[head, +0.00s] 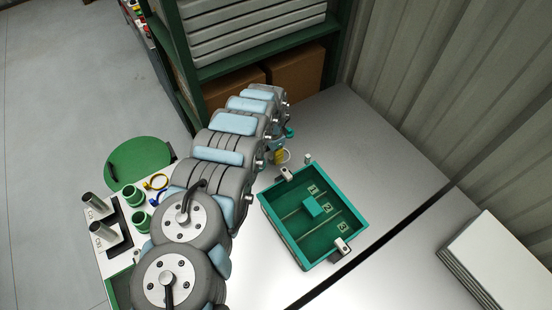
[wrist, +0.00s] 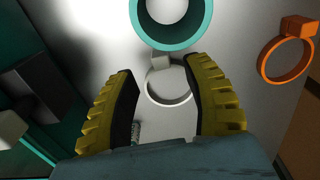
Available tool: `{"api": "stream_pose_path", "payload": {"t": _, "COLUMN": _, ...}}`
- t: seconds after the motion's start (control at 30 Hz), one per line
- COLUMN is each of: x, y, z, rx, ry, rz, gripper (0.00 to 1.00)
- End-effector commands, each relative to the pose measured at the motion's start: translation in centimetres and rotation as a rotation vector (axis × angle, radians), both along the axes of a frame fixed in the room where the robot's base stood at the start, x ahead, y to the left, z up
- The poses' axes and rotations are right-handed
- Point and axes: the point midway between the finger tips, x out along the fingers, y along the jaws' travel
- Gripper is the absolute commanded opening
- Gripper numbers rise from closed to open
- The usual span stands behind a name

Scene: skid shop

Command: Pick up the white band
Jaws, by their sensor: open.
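The white band (wrist: 168,103) is a thin ring with a small squarish tab, seen in the middle of the wrist view against the pale tabletop. My gripper (wrist: 165,75) has two yellow ridged fingers spread open, one on each side of the band, with nothing held between them. I cannot tell the height of the fingers above the band. In the head view, the gripper (head: 279,156) is partly hidden behind my arm, and a bit of the white band (head: 288,157) shows beside it.
A teal ring-shaped part (wrist: 172,47) is just beyond the band, and an orange band (wrist: 287,62) lies to the right. A green tray (head: 292,238) with clamps stands nearby. Yellow (head: 147,184) and blue bands (head: 154,203) lie left of my arm.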

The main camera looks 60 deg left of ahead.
Motion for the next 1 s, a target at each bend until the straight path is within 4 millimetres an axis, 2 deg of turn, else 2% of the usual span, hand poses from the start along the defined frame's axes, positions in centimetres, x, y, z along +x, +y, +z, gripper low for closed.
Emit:
{"api": "stream_pose_path", "payload": {"t": 0.3, "x": 0.0, "y": 0.2, "z": -2.7, "rx": 0.002, "ry": -0.003, "rz": 0.001, "gripper": 0.50}}
{"api": "stream_pose_path", "payload": {"t": 0.67, "x": -0.1, "y": 0.3, "z": -3.0, "rx": 0.003, "ry": -0.003, "rz": 0.002, "gripper": 0.50}}
{"api": "stream_pose_path", "payload": {"t": 0.83, "x": -0.1, "y": 0.2, "z": -3.1, "rx": 0.003, "ry": -0.003, "rz": 0.002, "gripper": 0.04}}
{"api": "stream_pose_path", "payload": {"t": 0.87, "x": -0.1, "y": 0.2, "z": -3.1, "rx": 0.003, "ry": -0.003, "rz": 0.002, "gripper": 0.00}}
{"api": "stream_pose_path", "payload": {"t": 1.0, "x": -0.1, "y": 0.2, "z": -3.1, "rx": 0.003, "ry": -0.003, "rz": 0.002, "gripper": 0.00}}
